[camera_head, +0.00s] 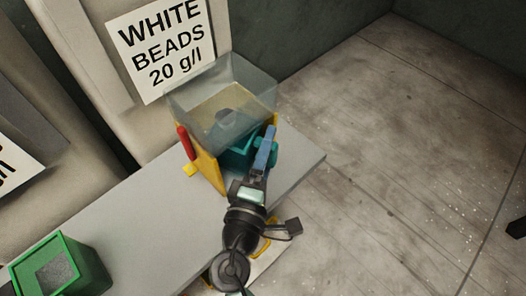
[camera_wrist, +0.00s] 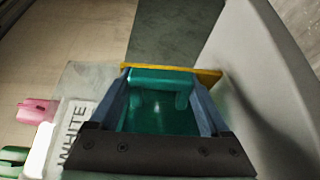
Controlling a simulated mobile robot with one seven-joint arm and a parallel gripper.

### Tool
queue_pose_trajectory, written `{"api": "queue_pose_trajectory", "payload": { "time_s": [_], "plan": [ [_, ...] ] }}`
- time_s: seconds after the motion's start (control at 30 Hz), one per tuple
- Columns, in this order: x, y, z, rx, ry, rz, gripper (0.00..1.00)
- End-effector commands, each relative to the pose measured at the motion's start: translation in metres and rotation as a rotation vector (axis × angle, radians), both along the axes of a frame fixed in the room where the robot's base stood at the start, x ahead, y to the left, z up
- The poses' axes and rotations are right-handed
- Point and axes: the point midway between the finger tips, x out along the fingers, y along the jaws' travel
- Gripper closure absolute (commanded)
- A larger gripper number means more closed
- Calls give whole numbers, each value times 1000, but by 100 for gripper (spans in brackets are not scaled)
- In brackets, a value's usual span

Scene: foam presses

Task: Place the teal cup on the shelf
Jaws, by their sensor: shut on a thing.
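The teal cup (camera_head: 238,157) is under a clear-walled box on a yellow-sided stand, partly hidden by the stand and my gripper. My gripper (camera_head: 264,148), with blue fingers, reaches in from the front right and is shut on the cup. In the wrist view the teal cup (camera_wrist: 158,112) fills the space between the two blue fingers, its open inside facing the camera. No content is clearly seen in it. A yellow edge (camera_wrist: 172,69) runs just beyond the cup. I cannot tell which surface is the shelf, or whether the cup rests on anything.
The clear box (camera_head: 222,98) sits above the cup, and the yellow side panel (camera_head: 205,165) with a red part stands left. A grey tabletop (camera_head: 180,225) is mostly bare. A green box (camera_head: 60,265) stands lower left. A pink object (camera_wrist: 38,111) shows in the wrist view. Floor is open right.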

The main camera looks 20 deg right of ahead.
Motion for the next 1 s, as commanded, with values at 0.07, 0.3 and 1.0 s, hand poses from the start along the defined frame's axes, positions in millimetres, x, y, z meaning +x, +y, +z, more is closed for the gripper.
{"api": "queue_pose_trajectory", "payload": {
  "time_s": [0.07,0.3,1.0],
  "plan": [
    [5,2,0,-1,-1,1,100],
    [13,5,-27,-2,4,1,100],
    [12,5,-38,-1,1,0,0]
  ]
}}
